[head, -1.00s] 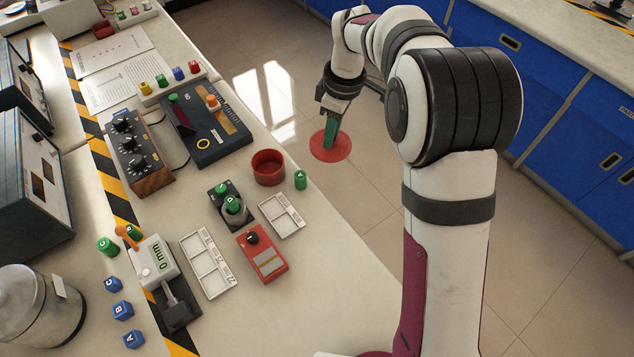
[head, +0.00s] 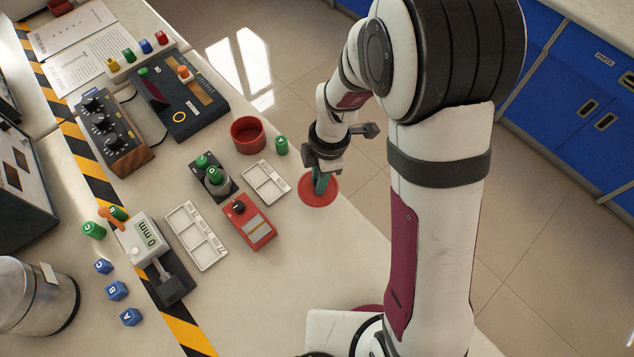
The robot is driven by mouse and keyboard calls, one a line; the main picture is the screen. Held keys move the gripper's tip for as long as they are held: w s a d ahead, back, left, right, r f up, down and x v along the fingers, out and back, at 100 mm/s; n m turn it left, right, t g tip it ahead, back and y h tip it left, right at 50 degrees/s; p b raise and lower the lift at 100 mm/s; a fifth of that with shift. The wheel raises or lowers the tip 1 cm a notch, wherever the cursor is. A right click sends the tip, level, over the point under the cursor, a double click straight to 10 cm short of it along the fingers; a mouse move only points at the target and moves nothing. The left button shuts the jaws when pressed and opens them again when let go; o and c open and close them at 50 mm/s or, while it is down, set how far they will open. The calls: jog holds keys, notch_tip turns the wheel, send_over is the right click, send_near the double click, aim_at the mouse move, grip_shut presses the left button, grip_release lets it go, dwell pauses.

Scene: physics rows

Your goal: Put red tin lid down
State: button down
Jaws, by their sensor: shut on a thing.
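The red tin lid (head: 318,194) is a flat red disc near the right edge of the pale bench. My gripper (head: 321,180) is over it and shut on it, with green fingers reaching down to its middle. The grip point itself is hidden by the fingers. I cannot tell whether the lid touches the bench top or is just above it. The open red tin (head: 248,135) stands upright on the bench, up and left of the lid.
A white tray (head: 283,188) lies just left of the lid, with a red device (head: 263,238) below it. A green cylinder (head: 281,145) stands by the tin. The bench (head: 310,265) is clear below the lid. The bench edge is close on the right.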

jog(key=f, duration=0.4)
jog(key=shift+a+f, duration=0.15)
jog(key=shift+a, duration=0.05)
jog(key=shift+f, duration=0.1)
jog(key=c, duration=0.7)
grip_release()
jog(key=s+d+r+m, duration=0.2)
jog(key=r+m, duration=0.2)
jog(key=r, duration=0.5)
jog(key=s+d+r+m, duration=0.3)
jog(key=r+m, duration=0.1)
jog(key=r, duration=0.4)
jog(key=s+d+r+m, duration=0.1)
jog(key=s+m, duration=0.3)
jog(key=m, duration=0.2)
jog(key=s+d+r+m, duration=0.1)
jog(key=s+m, duration=0.4)
jog(key=m, duration=0.2)
jog(key=s+d+r+m, duration=0.1)
jog(key=s+m, duration=0.3)
jog(key=m, duration=0.2)
jog(key=shift+s+d+r, duration=0.25)
jog(key=shift+s+d, duration=0.1)
jog(key=shift+d, duration=0.05)
